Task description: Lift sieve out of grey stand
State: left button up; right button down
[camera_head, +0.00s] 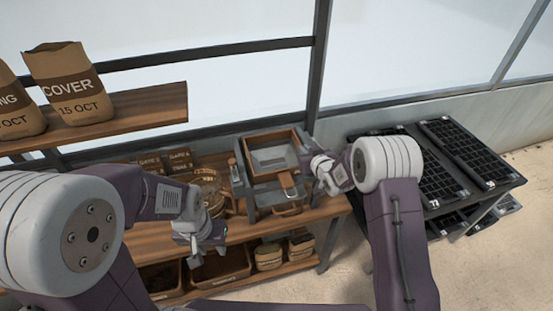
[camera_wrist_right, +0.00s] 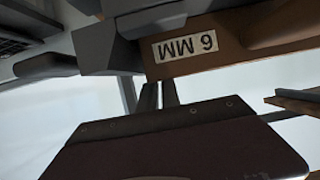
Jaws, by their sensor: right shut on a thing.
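The sieve (camera_head: 270,137) is a wooden-framed box with a pale grey inside, level at the top of the grey stand (camera_head: 250,190). I cannot tell whether it rests in the stand or is slightly raised. My right gripper (camera_head: 316,163) is at the sieve's right side, shut on it. In the right wrist view, the sieve's brown wood (camera_wrist_right: 240,38) carries a "6 MM" label, next to the grey jaws (camera_wrist_right: 110,45). My left gripper (camera_head: 208,238) hangs in front of the bench, apart from the stand; its jaws are too unclear to read.
A round wooden-rimmed thing (camera_head: 205,177) is on the bench left of the stand, partly behind my left arm. A shelf (camera_head: 150,103) with paper bags is at upper left. A dark rack (camera_head: 440,204) with black cell trays stands at right. Bins and bags fill the lower shelf.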

dwell(0.7)
notch_tip(320, 180, up, 4)
jog(key=shift+d+r+b, duration=0.1)
jog(key=shift+r+b, duration=0.1)
jog(key=shift+b, duration=0.3)
jog(key=s+d+r, duration=0.5)
jog(key=d+r, duration=0.1)
jog(key=d, duration=0.4)
jog(key=shift+s+r, duration=0.35)
